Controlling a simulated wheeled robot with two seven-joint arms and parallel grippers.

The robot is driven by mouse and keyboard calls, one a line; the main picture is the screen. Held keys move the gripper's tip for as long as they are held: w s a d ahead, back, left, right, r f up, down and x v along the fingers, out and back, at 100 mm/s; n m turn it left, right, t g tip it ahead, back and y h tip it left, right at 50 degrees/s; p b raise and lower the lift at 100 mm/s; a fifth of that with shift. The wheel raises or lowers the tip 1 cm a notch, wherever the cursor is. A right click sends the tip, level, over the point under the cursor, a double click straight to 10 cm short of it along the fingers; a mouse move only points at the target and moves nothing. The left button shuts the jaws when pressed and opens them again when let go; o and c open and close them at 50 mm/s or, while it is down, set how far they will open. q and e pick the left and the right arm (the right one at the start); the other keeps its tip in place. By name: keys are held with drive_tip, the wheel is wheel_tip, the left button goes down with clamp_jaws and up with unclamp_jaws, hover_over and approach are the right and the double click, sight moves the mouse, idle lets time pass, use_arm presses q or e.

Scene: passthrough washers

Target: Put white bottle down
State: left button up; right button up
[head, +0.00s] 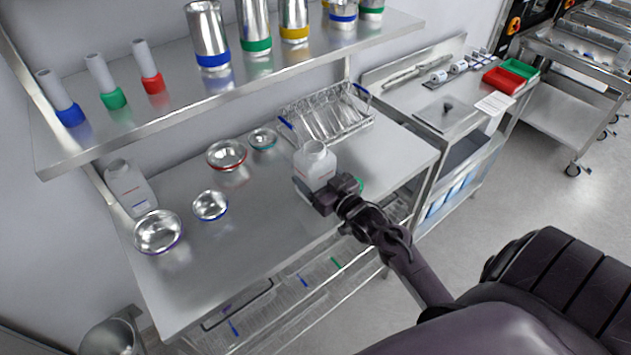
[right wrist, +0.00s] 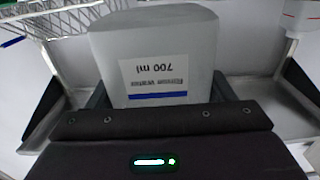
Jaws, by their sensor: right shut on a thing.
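A white bottle (head: 315,163) with an open neck is upright in my right gripper (head: 312,190), over the right part of the steel table (head: 262,225). In the right wrist view the bottle (right wrist: 155,55) fills the middle, with a label reading 700 ml and a blue stripe, and the gripper (right wrist: 160,103) is shut around it. I cannot tell whether its base touches the table. A second white bottle (head: 130,188) stands at the table's left end. My left gripper is not in view.
Steel bowls (head: 158,232) stand on the table's left half, with smaller ones (head: 227,154) behind. A wire rack (head: 325,115) is behind the held bottle. A shelf (head: 215,88) with cylinders overhangs the back. The table's front middle is clear.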

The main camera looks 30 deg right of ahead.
wheel_tip(320, 180, down, 3)
drive_tip(key=shift+w+f, duration=0.1)
drive_tip(key=shift+f, duration=0.05)
drive_tip(key=shift+f, duration=0.1)
drive_tip(key=o, duration=1.5)
drive_tip(key=shift+o, duration=0.2)
drive_tip(key=shift+r, duration=0.2)
drive_tip(key=s+b, duration=0.2)
drive_tip(key=s, duration=1)
drive_tip(key=shift+d+b, duration=0.3)
drive_tip(key=shift+d, duration=0.15)
